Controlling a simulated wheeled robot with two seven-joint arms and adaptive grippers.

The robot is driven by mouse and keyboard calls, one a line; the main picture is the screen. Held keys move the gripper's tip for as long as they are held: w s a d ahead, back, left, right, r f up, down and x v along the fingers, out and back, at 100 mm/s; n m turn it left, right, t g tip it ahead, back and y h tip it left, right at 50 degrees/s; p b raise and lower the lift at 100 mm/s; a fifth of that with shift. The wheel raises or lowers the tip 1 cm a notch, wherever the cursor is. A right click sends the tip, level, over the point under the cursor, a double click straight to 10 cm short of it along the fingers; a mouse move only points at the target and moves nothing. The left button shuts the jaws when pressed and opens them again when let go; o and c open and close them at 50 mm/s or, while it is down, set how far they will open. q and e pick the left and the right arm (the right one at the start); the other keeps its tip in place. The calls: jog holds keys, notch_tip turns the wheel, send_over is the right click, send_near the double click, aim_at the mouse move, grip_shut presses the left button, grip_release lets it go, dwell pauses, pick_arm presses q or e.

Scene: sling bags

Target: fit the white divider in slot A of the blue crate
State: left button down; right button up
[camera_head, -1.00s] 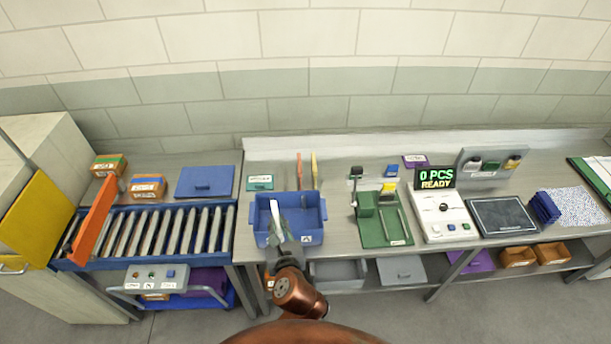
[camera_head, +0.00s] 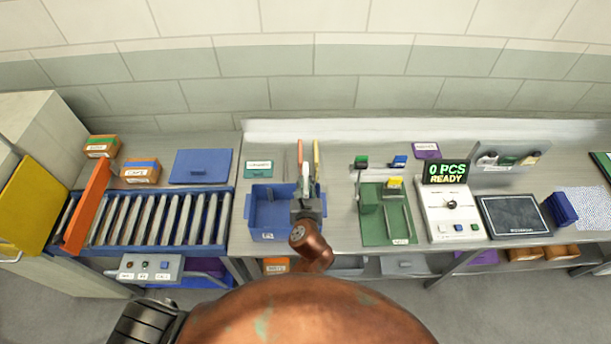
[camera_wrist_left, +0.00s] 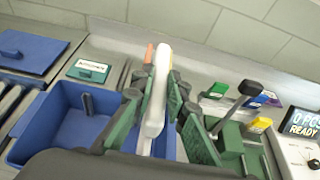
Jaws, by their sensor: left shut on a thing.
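The white divider (camera_wrist_left: 157,92) stands upright between my left gripper's two green-padded fingers in the wrist view. It also shows as a thin white piece (camera_head: 307,178) in the head view. My left gripper (camera_head: 309,196) is shut on it, over the right part of the blue crate (camera_head: 268,214). The crate's left part is open and shows empty; a dark upright peg or rib stands at its back wall in the wrist view. The gripper hides the crate's right part, so I cannot tell whether the divider sits in a slot. My right gripper is not in view.
An orange strip (camera_head: 300,157) and a yellow strip (camera_head: 316,158) stand just behind the crate. A green fixture (camera_head: 370,194) with an upright lever stands close to the right. A teal labelled box (camera_head: 258,168) lies behind left. The roller conveyor (camera_head: 160,219) is further left.

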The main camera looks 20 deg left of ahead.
pick_arm(q)
jog(key=shift+s+a+r, duration=0.15)
jog(key=shift+s+a, duration=0.2)
jog(key=shift+s, duration=0.05)
jog(key=shift+w, duration=0.1)
jog(key=shift+r+p, duration=0.1)
jog(key=shift+p, duration=0.8)
notch_tip(320, 180, down, 3)
jog(key=shift+f+b, duration=0.1)
jog(key=shift+b, duration=0.8)
jog(key=shift+f+b, duration=0.3)
jog(key=shift+f, duration=0.35)
jog(key=shift+f+b, duration=0.3)
jog(key=shift+f, duration=0.5)
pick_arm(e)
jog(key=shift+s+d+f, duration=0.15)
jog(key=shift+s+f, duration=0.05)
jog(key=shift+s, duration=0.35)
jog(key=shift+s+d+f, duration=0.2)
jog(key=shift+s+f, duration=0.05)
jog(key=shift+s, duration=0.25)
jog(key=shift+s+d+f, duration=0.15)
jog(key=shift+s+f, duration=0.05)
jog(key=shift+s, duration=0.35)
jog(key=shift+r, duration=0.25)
